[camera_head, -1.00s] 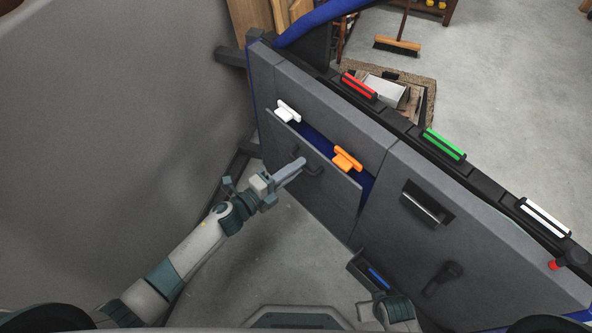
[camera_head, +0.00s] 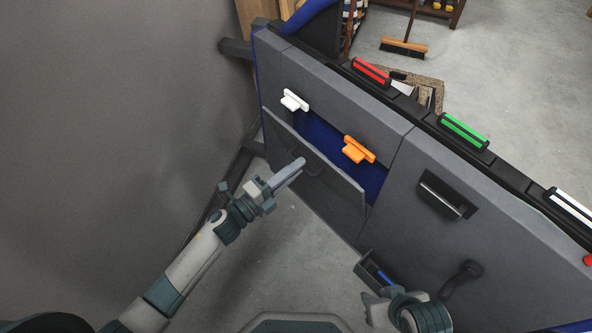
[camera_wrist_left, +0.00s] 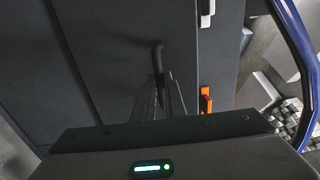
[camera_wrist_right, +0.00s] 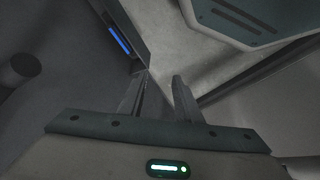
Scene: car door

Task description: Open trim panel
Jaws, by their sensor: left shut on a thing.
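The dark grey trim panel (camera_head: 335,188) is tilted out from the car door (camera_head: 470,230), its upper edge apart from the door. A blue interior (camera_head: 322,134) shows in the gap. My left gripper (camera_head: 298,166) is shut on the panel's dark handle (camera_head: 314,170). In the left wrist view the handle (camera_wrist_left: 157,62) rises between the fingers (camera_wrist_left: 162,100), which partly hide it. A white clip (camera_head: 294,100) and an orange clip (camera_head: 358,150) sit along the opening. My right gripper (camera_head: 372,296) is low by the door; in the right wrist view its fingers (camera_wrist_right: 163,88) are apart and empty.
A door pull (camera_head: 447,195) and a crank (camera_head: 464,278) stick out on the right. Red (camera_head: 371,71) and green (camera_head: 464,131) pieces lie along the top edge. Floor is clear below the panel.

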